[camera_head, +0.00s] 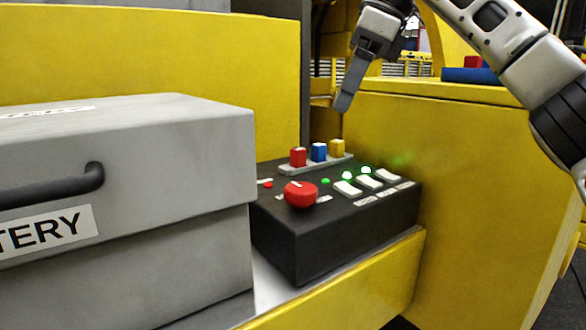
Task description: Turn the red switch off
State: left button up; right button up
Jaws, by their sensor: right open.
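A black control box (310,240) sits on a ledge in the middle of the head view. The red switch (300,194), a round knob with a pale mark on top, is at the front left of its top face. A small red light (268,184) glows just left of the knob. My right gripper (345,102) hangs above and behind the box, pointing down, clear of the knob. It is open and holds nothing I can see; one finger shows, and the other seems hidden behind it. My left gripper is not in view.
Red, blue (319,152) and yellow blocks stand on a grey strip at the box's back. White rocker switches (369,182) with green lights sit right of the knob. A grey battery case (200,150) stands close on the left. Yellow walls (460,180) rise behind and to the right.

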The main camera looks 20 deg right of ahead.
pick_arm(q)
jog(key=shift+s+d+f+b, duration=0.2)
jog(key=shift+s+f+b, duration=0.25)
jog(key=shift+b, duration=0.6)
pick_arm(e)
send_near(301, 187)
jog(key=x, duration=0.8)
jog(key=shift+a+f, duration=0.1)
jog(key=shift+f, duration=0.3)
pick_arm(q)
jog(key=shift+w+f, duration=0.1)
pick_arm(e)
jog(key=c, duration=1)
